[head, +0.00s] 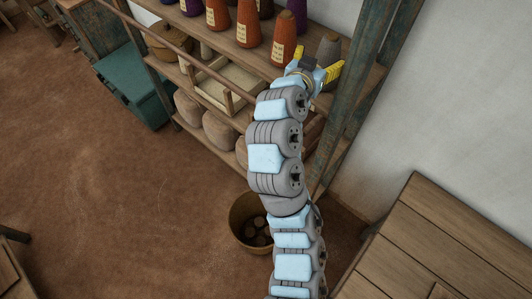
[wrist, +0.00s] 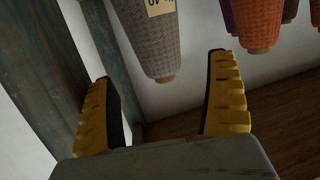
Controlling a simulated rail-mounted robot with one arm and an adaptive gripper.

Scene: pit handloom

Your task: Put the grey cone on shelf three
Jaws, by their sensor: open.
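The grey cone (head: 328,48) stands at the right end of a shelf, beside an orange cone (head: 284,42). My gripper (head: 316,69) is right in front of it and hides its lower part in the head view. In the wrist view the grey cone (wrist: 153,42) shows upside down with a pale label, its narrow end toward the space between the fingers. My gripper (wrist: 163,78) is open there, its yellow fingers apart with nothing between them. I cannot tell how far the cone is beyond the fingertips.
The wooden rack has several shelves. Orange and purple cones stand left of the grey one. A pale tray (head: 228,88) is on the shelf below, round bundles (head: 221,131) lower still. A blue-green post (head: 352,95) stands close on the right.

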